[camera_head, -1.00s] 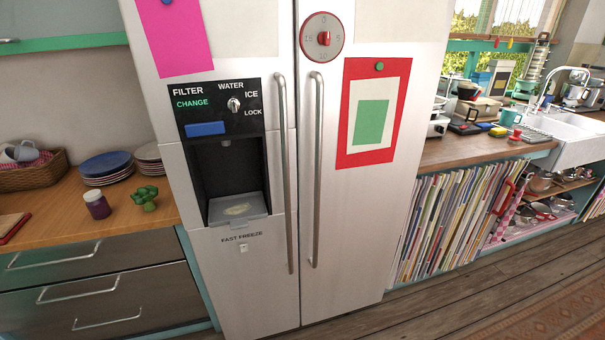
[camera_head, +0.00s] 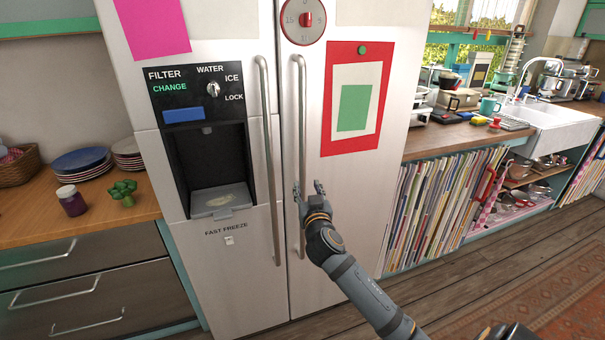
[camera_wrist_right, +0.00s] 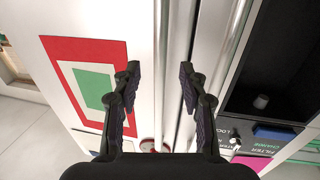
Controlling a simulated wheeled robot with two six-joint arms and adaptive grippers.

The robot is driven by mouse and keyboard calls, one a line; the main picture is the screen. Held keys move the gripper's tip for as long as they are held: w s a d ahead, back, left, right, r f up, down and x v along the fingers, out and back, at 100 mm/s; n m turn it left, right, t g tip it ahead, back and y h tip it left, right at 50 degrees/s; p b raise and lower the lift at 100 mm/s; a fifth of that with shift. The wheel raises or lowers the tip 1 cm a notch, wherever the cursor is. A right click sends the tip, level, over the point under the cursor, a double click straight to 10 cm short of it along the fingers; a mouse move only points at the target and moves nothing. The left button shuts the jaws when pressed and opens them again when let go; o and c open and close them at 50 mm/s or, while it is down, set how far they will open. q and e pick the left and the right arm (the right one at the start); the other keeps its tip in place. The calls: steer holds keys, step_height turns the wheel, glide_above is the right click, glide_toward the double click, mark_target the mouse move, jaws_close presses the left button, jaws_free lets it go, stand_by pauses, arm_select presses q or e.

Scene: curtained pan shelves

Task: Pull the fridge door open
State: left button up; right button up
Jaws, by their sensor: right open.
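The white fridge (camera_head: 345,215) stands in the middle of the head view with two doors, both shut. The right door's long vertical metal handle (camera_head: 299,115) runs beside the left door's handle (camera_head: 266,140). My right gripper (camera_head: 309,187) is open at the lower half of the right handle, its fingers pointing at the door. In the right wrist view, the open fingers (camera_wrist_right: 160,72) show with the right handle (camera_wrist_right: 161,45) between them, not clamped. Whether a finger touches it, I cannot tell. My left gripper is not in view.
A water dispenser (camera_head: 212,170) is set in the left door. A wooden counter with plates (camera_head: 80,162) is on the left. A counter above a rack of upright boards (camera_head: 440,210) is on the right. The wooden floor (camera_head: 460,290) before the fridge looks clear.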

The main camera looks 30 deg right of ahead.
mark_target(303, 174)
steer(key=p+x, duration=0.1)
steer(key=x, duration=0.8)
steer(key=shift+w+d+f+p, duration=0.1)
steer(key=shift+w+p, duration=0.15)
steer(key=shift+p, duration=0.1)
steer(key=shift+c, duration=0.3)
jaws_close()
